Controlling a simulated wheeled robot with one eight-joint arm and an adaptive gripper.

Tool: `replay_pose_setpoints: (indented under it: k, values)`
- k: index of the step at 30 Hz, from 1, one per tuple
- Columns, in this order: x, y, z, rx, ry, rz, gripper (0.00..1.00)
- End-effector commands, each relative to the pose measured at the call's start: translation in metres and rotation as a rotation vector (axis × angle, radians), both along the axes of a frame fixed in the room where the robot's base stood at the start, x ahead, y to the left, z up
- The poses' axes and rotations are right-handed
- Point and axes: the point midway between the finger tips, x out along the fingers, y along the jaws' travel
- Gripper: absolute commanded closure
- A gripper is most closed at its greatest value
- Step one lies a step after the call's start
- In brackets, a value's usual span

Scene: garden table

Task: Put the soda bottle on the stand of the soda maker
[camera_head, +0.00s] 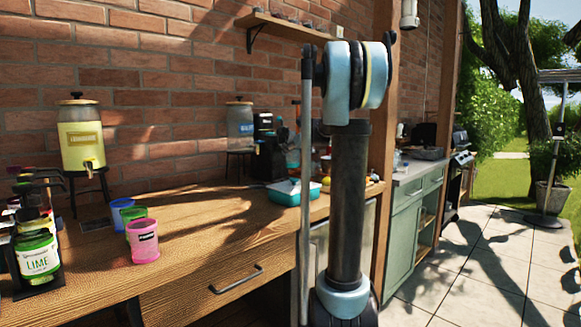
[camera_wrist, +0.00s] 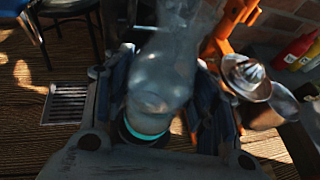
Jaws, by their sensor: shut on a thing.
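My gripper (camera_wrist: 165,75) is shut on the soda bottle (camera_wrist: 158,85), a clear, pale bottle between its two fingers in the wrist view. A teal ring and a dark round part show at the bottle's near end; I cannot tell whether the dark part belongs to the bottle. In the head view, my arm stands in front, and neither gripper nor bottle can be made out. A tall black machine (camera_head: 265,140), possibly the soda maker, stands at the back of the wooden table (camera_head: 200,225). Its stand cannot be made out.
The wrist view shows a metal citrus juicer (camera_wrist: 246,76), an orange frame (camera_wrist: 228,28), red and yellow bottles (camera_wrist: 298,52) and a grate (camera_wrist: 68,103). The head view shows a lemonade dispenser (camera_head: 82,140), a pink cup (camera_head: 143,243), a lime bottle (camera_head: 38,260) and a teal tray (camera_head: 285,196).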

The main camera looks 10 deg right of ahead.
Motion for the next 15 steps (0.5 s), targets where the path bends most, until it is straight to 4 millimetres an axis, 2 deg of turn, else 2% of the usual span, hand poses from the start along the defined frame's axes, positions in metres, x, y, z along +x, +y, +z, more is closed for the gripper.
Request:
replay_pose_setpoints:
  k: [4, 15]
  values:
    - [0.010, 0.008, -0.001, 0.002, 0.000, 0.001, 0.87]
    - [0.009, 0.006, -0.030, 0.001, -0.001, -0.001, 0.87]
